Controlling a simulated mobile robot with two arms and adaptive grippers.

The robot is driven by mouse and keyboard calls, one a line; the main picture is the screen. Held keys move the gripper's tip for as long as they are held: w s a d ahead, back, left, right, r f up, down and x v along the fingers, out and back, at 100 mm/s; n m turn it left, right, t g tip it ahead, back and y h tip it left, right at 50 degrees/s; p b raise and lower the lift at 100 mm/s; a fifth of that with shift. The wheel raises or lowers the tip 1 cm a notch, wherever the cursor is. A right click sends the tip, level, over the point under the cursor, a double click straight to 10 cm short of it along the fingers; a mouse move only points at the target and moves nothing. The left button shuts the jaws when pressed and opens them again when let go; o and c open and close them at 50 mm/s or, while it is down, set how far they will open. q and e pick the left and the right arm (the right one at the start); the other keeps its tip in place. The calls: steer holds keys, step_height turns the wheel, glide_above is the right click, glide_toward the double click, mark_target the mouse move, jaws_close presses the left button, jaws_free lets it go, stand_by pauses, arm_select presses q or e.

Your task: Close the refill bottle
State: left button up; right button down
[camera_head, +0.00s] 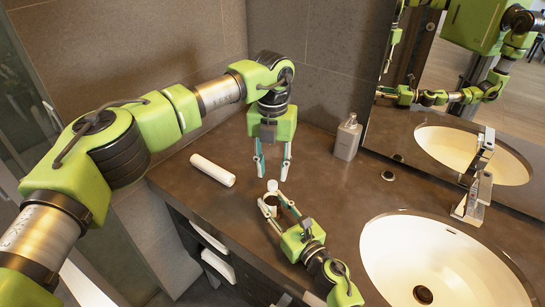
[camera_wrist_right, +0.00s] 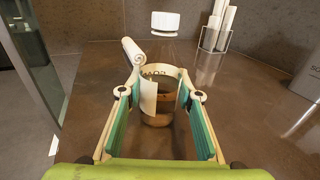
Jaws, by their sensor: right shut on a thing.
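The refill bottle (camera_wrist_right: 159,83) is an open, ring-mouthed container with a pale label, upright on the counter as far as I can tell. My right gripper (camera_head: 272,203) is shut on its sides; it also shows in the right wrist view (camera_wrist_right: 160,93). A small white piece, apparently the cap (camera_head: 272,185), shows just beyond the bottle's mouth and apart from it. My left gripper (camera_head: 273,177) points down above the counter, fingers spread, with the white piece just below and between its tips. Whether they touch it is unclear. The left gripper does not show in the wrist view.
A white rolled towel (camera_head: 212,170) lies on the dark counter (camera_head: 330,195) to the left. A soap dispenser (camera_head: 347,138) stands at the back by the mirror. The sink (camera_head: 430,262) and faucet (camera_head: 474,190) are at the right. A towel rack (camera_wrist_right: 214,38) stands at the back.

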mark_target(272, 183)
arm_select(q)
steer(key=shift+f, duration=1.9)
jaws_close()
steer(key=m, duration=0.5)
steer(key=shift+o, duration=0.7)
jaws_free()
